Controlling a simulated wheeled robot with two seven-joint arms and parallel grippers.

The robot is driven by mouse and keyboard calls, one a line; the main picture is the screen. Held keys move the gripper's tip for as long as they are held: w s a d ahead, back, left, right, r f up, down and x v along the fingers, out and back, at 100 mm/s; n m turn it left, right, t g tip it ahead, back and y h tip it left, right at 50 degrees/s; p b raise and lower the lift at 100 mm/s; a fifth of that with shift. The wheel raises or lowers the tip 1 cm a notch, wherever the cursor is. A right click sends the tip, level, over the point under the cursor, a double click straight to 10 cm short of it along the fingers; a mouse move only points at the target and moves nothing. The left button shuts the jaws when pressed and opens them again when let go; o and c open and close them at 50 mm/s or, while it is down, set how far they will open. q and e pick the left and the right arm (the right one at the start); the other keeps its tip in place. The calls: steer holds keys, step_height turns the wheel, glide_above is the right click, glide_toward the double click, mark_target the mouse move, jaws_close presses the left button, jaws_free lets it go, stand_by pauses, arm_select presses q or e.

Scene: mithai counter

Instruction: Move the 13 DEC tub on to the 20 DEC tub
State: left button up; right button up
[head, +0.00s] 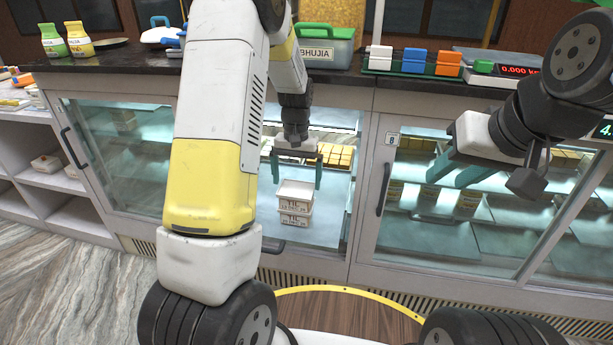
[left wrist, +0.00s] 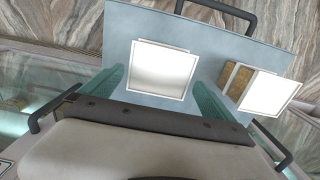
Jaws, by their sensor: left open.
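Two white tubs marked TIL stand stacked in the cabinet in the head view: an upper tub (head: 295,191) and a lower tub (head: 294,219). Their dates are too small to read surely. My left gripper (head: 296,180) is open above the stack, its teal fingers on either side of the upper tub. In the left wrist view a white square lid (left wrist: 161,71) lies between the fingers, with another edge showing just behind it. A separate white-lidded tub (left wrist: 268,91) with a golden side stands to the right there. My right gripper (head: 458,174) is open and empty before the right-hand glass.
The tubs stand on a pale blue shelf (left wrist: 110,35). A door handle (head: 385,188) is right of the stack. Yellow sweets (head: 337,155) lie behind the gripper. The counter above holds a BHUJIA box (head: 327,50), coloured blocks (head: 414,57) and a scale (head: 495,69).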

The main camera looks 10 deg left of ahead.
mark_target(297, 187)
arm_select(q)
step_height(297, 187, up, 9)
steer(key=s+r+t+h, duration=0.2)
steer(key=s+r+t, duration=0.1)
steer(key=s+r, duration=0.9)
steer(key=s+d+r+t, duration=0.1)
steer(key=s+d+t, duration=0.1)
steer(key=s, duration=1)
steer(key=shift+s+t, duration=0.2)
steer(key=shift+t, duration=0.6)
